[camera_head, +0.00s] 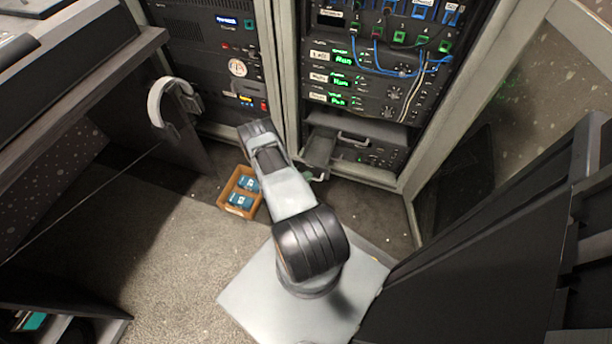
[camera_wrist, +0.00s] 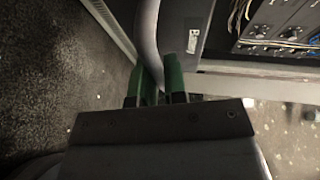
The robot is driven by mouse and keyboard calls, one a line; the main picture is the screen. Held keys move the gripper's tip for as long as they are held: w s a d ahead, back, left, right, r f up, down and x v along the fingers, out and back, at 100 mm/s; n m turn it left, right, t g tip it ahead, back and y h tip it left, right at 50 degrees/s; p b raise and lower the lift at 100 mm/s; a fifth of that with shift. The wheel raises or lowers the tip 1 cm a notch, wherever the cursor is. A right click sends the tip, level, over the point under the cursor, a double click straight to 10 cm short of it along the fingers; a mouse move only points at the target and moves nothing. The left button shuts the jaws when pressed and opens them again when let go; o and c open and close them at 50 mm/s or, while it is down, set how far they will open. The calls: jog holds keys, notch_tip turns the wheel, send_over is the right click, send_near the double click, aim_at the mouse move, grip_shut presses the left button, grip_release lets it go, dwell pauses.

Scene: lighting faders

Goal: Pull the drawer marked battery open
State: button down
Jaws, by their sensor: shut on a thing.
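My gripper (camera_wrist: 156,76) has green fingertips and is shut on a curved grey handle (camera_wrist: 148,35) in the wrist view. The handle runs up between the two fingers, beside a dark drawer front with a small pale label (camera_wrist: 194,40), too blurred to read. In the head view the gripper (camera_head: 317,177) is low at the rack, mostly behind my arm. A dark drawer (camera_head: 319,148) just above it stands out from the rack front. I cannot read its marking there.
The equipment rack (camera_head: 385,75) holds several units with blue cables, and another handle (camera_head: 353,138) shows right of the drawer. An orange crate (camera_head: 224,204) with blue items stands on the floor to the left. Headphones (camera_head: 158,100) hang at the desk. A dark panel stands at right.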

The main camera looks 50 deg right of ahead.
jog(key=c, duration=1.2)
grip_release()
jog(key=shift+a, duration=0.1)
jog(key=p+v, duration=0.3)
jog(key=v, duration=1)
jog(key=shift+a+r, duration=0.1)
jog(key=shift+a, duration=0.25)
jog(key=w+a+r+m+g+y+p, duration=0.15)
jog(key=r+m+p, duration=0.4)
jog(key=r, duration=0.65)
jog(key=w+a+r+m+g+y+p, duration=0.15)
jog(key=w+r+m+p, duration=0.35)
jog(key=r, duration=0.8)
jog(key=a+r+m+g+y+p, duration=0.1)
jog(key=r+m+y+p, duration=0.2)
jog(key=r+m, duration=0.65)
jog(key=s+a+r+m+t+y+p, duration=0.2)
jog(key=a+r+m+t+y+p, duration=0.1)
jog(key=r, duration=1.1)
jog(key=s+a+r+m+t+y+p, duration=0.3)
jog(key=a+r+m+p, duration=0.3)
jog(key=r, duration=0.8)
jog(key=s+a+r+m+t+y+p, duration=0.3)
jog(key=a+r+m+p, duration=0.2)
jog(key=r, duration=0.9)
jog(key=shift+r+m+y+p, duration=0.2)
jog(key=shift+m+y+p, duration=0.2)
jog(key=shift+m+p, duration=1.05)
